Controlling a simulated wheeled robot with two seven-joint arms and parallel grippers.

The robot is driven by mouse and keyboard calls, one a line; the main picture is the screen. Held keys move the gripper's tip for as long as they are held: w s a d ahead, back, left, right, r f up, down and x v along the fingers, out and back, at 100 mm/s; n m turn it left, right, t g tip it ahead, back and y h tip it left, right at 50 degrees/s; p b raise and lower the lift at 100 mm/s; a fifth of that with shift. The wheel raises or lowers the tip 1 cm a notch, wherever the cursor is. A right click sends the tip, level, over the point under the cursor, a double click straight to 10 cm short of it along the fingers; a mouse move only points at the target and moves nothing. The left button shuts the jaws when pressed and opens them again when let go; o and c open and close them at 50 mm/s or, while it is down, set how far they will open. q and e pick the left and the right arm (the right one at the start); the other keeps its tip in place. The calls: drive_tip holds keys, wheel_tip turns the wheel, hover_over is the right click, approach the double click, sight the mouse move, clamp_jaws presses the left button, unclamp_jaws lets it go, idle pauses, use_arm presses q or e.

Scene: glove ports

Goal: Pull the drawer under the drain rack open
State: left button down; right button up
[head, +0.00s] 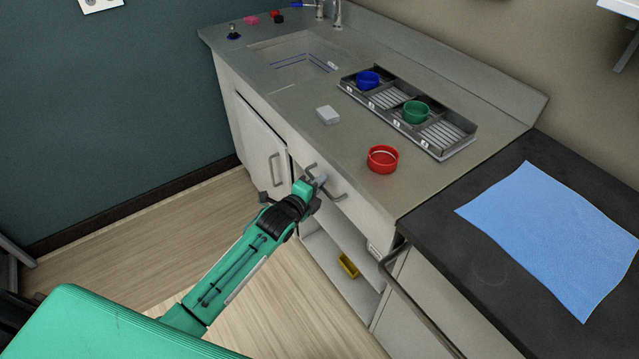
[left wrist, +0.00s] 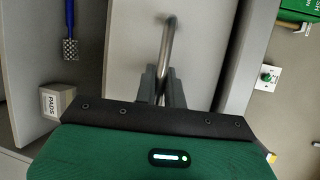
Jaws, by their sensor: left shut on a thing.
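The drain rack (head: 388,97) is a grey tray with several compartments on the counter. A blue bowl (head: 368,80) and a green bowl (head: 415,112) stand in it. Below the counter edge is the drawer front (head: 357,207) with a grey bar handle (head: 335,194). My left gripper (head: 315,184) is at this handle and shut on it. In the left wrist view the handle (left wrist: 167,45) runs between the fingers of the left gripper (left wrist: 162,88). How far the drawer stands out is hard to tell. My right gripper is not in view.
A red bowl (head: 382,159) and a small white box (head: 327,115) stand on the counter. A cupboard door (head: 262,150) with its own handle is left of the drawer. A yellow object (head: 348,265) lies on the open shelf below. A dark worktop with a blue cloth (head: 555,235) is at right.

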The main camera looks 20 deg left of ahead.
use_arm(q)
drive_tip(key=s+a+p, duration=0.4)
drive_tip(key=s+a, duration=0.6)
drive_tip(key=s, duration=0.3)
drive_tip(key=s+a+p, duration=0.4)
drive_tip(key=s+a, duration=0.7)
drive_tip(key=s, duration=0.3)
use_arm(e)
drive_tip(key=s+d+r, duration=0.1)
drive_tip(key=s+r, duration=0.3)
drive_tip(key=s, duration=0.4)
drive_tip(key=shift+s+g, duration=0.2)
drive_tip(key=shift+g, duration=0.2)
use_arm(q)
drive_tip(key=c, duration=1.8)
unclamp_jaws()
drive_tip(key=shift+w, duration=0.1)
drive_tip(key=b+v, duration=0.1)
drive_tip(key=v, duration=1.3)
drive_tip(key=shift+f+b, duration=0.1)
drive_tip(key=shift+b, duration=0.25)
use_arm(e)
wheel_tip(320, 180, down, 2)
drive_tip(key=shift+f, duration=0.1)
use_arm(q)
drive_tip(key=shift+w, duration=0.1)
